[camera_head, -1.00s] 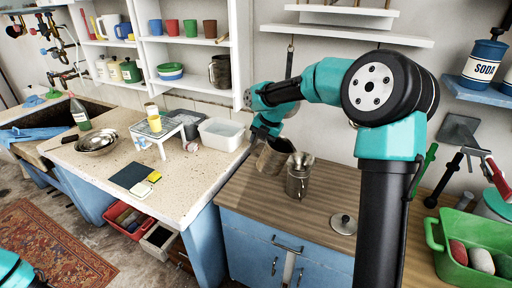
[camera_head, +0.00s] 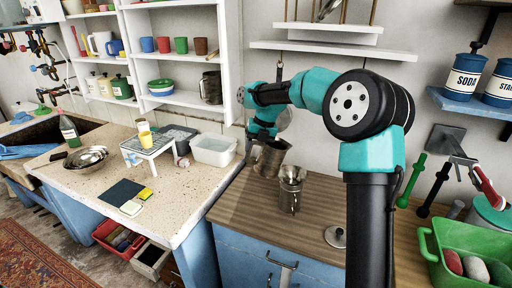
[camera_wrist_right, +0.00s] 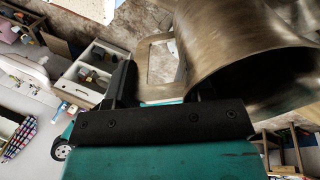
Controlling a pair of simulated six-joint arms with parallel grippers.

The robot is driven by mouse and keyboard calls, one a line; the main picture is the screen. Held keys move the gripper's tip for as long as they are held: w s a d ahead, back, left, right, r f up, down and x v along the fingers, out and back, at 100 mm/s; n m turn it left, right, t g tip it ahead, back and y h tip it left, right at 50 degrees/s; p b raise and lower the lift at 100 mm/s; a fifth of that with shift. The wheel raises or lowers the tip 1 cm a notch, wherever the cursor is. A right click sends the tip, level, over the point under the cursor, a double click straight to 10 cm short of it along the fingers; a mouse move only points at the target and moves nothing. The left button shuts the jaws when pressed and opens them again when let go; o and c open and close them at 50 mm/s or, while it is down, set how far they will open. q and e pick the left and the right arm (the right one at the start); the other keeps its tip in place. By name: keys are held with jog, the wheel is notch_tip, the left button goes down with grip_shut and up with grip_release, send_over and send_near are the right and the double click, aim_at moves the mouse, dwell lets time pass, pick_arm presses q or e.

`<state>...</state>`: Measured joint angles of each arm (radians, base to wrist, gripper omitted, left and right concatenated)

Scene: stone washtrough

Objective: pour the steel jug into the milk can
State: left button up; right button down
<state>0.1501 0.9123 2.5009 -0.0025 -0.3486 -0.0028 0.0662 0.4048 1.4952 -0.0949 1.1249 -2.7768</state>
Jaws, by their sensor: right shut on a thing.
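The steel jug (camera_head: 270,159) is held tilted toward the right, just above and left of the milk can's flared mouth in the head view. It fills the upper right of the right wrist view (camera_wrist_right: 215,45), with its dark mouth at the right. My right gripper (camera_head: 259,137) is shut on the jug's handle (camera_wrist_right: 149,65). The steel milk can (camera_head: 289,198) stands upright and open on the wooden worktop. No stream of liquid shows, and the inside of the can is hidden. My left gripper is out of view.
A round lid (camera_head: 336,238) lies on the wooden worktop (camera_head: 245,205), right of the can. A green tub (camera_head: 437,262) stands further right. A white basin (camera_head: 213,150) and a small white table (camera_head: 148,149) stand on the stone counter. Wall shelves are behind.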

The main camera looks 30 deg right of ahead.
jog(key=shift+a+f+g+h, duration=0.1)
jog(key=shift+f+g+h, duration=0.6)
jog(key=shift+f+h, duration=0.7)
